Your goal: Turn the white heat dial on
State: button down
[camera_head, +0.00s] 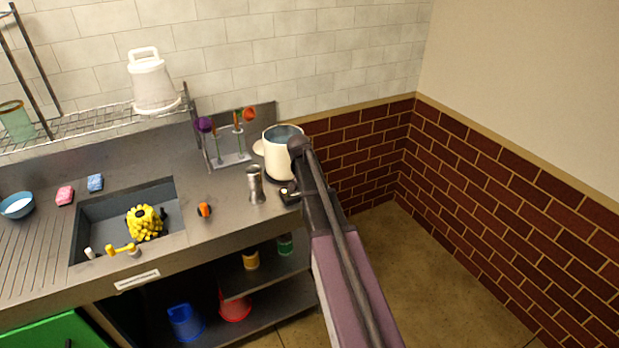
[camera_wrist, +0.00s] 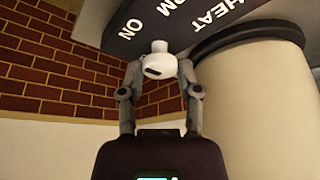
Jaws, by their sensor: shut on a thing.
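The white heat dial (camera_wrist: 158,62) sits between the fingertips of my gripper (camera_wrist: 160,72) in the wrist view, and the gripper is shut on it. The dial is on a dark panel (camera_wrist: 140,28) with white lettering that includes "ON", "HEAT" and a partly hidden word ending in "RM". A dark mark shows on the dial's face. In the head view my arm reaches the right end of the counter, beside the cream pot (camera_head: 282,158). The dial is not clearly visible there. My gripper is mostly hidden by the arm in that view.
A sink (camera_head: 100,215) with a yellow bunch (camera_head: 146,222) is further left. The brick wall (camera_head: 510,210) is at the right, with open floor before it.

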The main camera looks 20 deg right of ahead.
jog(key=shift+w, duration=0.1)
jog(key=shift+c, duration=1.5)
grip_release()
jog(key=shift+f, duration=0.15)
jog(key=shift+a, duration=0.1)
jog(key=s+a+n+g+y, duration=0.1)
jog(key=s+a+n, duration=0.3)
jog(key=s+a, duration=0.6)
jog(key=s+a+f+n+g+y, duration=0.1)
jog(key=s+a+n, duration=0.3)
jog(key=s+a, duration=0.7)
jog(key=s+g+y, duration=0.1)
jog(key=s, duration=0.4)
jog(key=shift+a+f+n, duration=0.15)
jog(key=shift+a+n, duration=0.05)
jog(key=shift+n, duration=0.2)
